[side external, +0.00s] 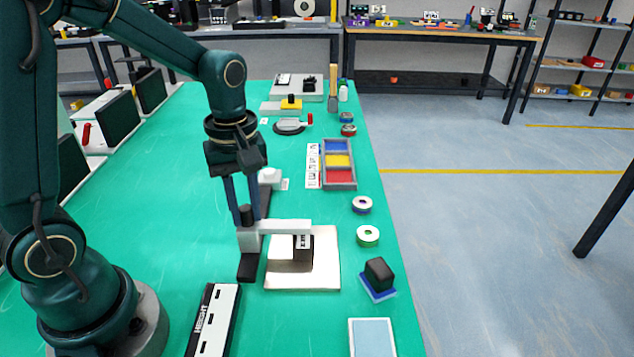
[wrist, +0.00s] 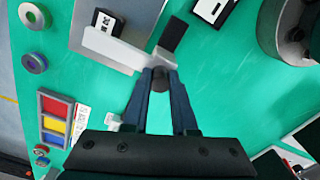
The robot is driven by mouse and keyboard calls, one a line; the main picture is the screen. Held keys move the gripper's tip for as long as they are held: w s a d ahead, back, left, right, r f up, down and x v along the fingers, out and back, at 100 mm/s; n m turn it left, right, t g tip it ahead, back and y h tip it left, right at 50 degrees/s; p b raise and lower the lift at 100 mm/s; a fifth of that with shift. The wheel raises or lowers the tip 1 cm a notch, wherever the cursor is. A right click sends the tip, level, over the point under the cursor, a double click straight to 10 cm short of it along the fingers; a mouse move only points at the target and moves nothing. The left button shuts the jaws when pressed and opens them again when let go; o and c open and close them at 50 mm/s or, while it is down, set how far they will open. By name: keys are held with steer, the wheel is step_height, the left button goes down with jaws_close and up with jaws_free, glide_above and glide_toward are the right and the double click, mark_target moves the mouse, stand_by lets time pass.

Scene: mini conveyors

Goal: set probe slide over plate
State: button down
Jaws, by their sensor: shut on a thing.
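The probe slide has a white arm (side external: 282,227) and a dark round knob (side external: 246,214); it sits on a black rail (side external: 249,268). In the wrist view the white arm (wrist: 130,52) and the knob (wrist: 160,80) show too. My gripper (side external: 244,208) is shut on the knob, and its fingertips (wrist: 160,78) close on it from both sides. The pale square plate (side external: 312,281) lies right of the rail. The white arm reaches out over the plate's far part. A dark labelled block (side external: 303,252) is at the arm's end; whether it touches the arm is unclear.
A black and white HEIGHT strip (side external: 213,320) lies near the front. A black block on a blue base (side external: 379,277), rings (side external: 368,236) and a tray of coloured bins (side external: 339,184) line the right edge. Green mat left of the rail is clear.

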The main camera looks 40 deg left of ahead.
steer(key=shift+s+d, duration=0.65)
steer(key=shift+d, duration=0.05)
steer(key=c, duration=0.7)
jaws_free()
steer(key=shift+s, duration=0.1)
steer(key=shift+r, duration=0.1)
steer(key=shift+r, duration=2.5)
